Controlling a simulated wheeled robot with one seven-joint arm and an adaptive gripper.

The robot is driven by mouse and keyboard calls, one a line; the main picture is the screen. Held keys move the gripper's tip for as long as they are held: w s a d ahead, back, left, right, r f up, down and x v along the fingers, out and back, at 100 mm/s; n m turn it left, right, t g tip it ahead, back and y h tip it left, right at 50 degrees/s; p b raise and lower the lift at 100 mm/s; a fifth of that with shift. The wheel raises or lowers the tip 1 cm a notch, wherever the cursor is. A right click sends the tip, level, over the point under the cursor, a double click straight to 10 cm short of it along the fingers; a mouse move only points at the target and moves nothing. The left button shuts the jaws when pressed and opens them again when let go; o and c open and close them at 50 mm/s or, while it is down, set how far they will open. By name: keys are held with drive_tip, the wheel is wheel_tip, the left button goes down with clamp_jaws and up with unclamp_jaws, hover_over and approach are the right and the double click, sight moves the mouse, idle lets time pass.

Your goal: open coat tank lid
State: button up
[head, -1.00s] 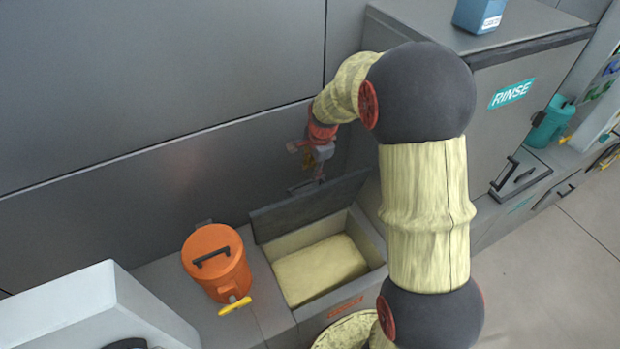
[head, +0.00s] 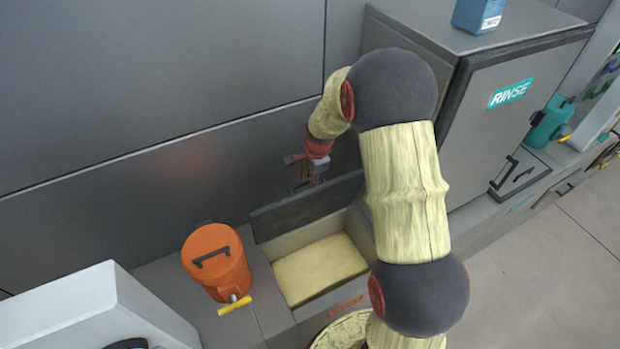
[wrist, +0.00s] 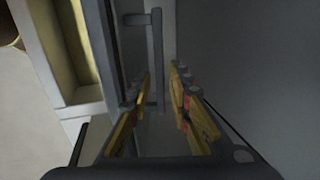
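The coat tank (head: 304,239) is an open bin with a pale yellow fill and an orange label on its front, too small to read. Its dark grey lid (head: 298,214) stands raised along the back edge. My gripper (head: 306,180) is behind the top edge of the lid in the head view, partly hidden by it. In the wrist view my gripper (wrist: 158,108) has its yellow fingers apart. The lid's grey bar handle (wrist: 157,60) shows ahead of and between them; I see no clear contact.
An orange jug (head: 214,262) with a black handle and yellow tap stands left of the tank. The grey RINSE cabinet (head: 520,120) stands to the right. A grey wall (head: 150,90) rises close behind the lid.

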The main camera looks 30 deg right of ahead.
clamp_jaws()
idle(0.6)
